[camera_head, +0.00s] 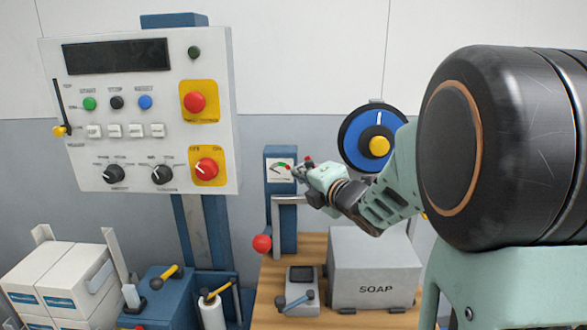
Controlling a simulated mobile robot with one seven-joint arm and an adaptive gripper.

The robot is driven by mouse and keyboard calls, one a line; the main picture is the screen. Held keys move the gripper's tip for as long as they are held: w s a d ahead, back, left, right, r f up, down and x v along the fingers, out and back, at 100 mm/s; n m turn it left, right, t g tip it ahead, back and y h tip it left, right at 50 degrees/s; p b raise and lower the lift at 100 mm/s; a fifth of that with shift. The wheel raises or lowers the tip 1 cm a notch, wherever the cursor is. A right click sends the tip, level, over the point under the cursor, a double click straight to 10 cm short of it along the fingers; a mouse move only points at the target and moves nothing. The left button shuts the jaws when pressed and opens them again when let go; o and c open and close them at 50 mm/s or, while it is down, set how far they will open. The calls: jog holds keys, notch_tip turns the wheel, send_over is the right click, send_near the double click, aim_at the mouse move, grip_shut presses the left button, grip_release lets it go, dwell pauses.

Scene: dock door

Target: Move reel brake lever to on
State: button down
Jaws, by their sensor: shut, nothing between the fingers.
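No label for the reel brake lever is readable, so I cannot tell which lever it is. Levers in view are a yellow-handled one (166,277) on a blue box, another yellow-handled one (217,290) above a white roll (212,312), and a blue-handled one (297,300) on a small grey box. A red ball (262,243) ends a grey bent bar. A blue disc (355,139) with a yellow hub is on the wall. My gripper (298,170) is shut and empty, in front of or beside the dial gauge (278,169); contact cannot be told.
A control panel (140,65) with buttons, knobs and a yellow-tipped slider stands at the left. A grey SOAP box (374,270) sits on the wooden table (265,312). White cartons (55,275) are stacked at the lower left. My arm covers the right side.

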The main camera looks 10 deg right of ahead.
jog(key=shift+d+r+p, duration=0.2)
jog(key=shift+d+p, duration=0.1)
jog(key=shift+d, duration=0.2)
jog(key=shift+w+b, duration=0.1)
jog(key=shift+b, duration=0.25)
